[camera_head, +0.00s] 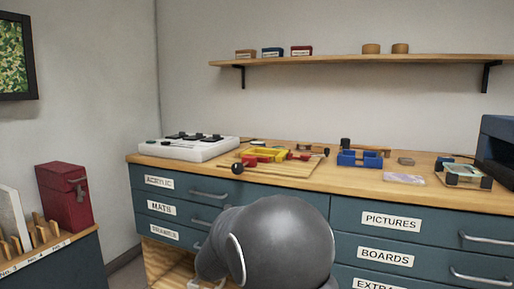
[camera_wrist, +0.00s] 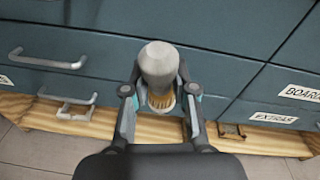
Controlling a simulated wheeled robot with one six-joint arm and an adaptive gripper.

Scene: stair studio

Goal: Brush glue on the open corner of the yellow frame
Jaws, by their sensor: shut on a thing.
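The yellow frame (camera_head: 266,154) lies on a wooden board (camera_head: 290,169) on the workbench, with red clamp parts (camera_head: 258,159) around it. It is small here, and I cannot tell which corner is open. In the wrist view my gripper (camera_wrist: 161,104) is shut on a brush with a pale rounded handle (camera_wrist: 159,62) and tan bristles (camera_wrist: 161,100). The brush is in front of the teal drawers, away from the frame. In the head view my dark arm covers the lower middle, and the gripper and brush are hidden.
The bench top (camera_head: 350,185) stands over labelled teal drawers (camera_head: 390,222) with protruding handles (camera_wrist: 48,60). A red box (camera_head: 64,196) stands at left.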

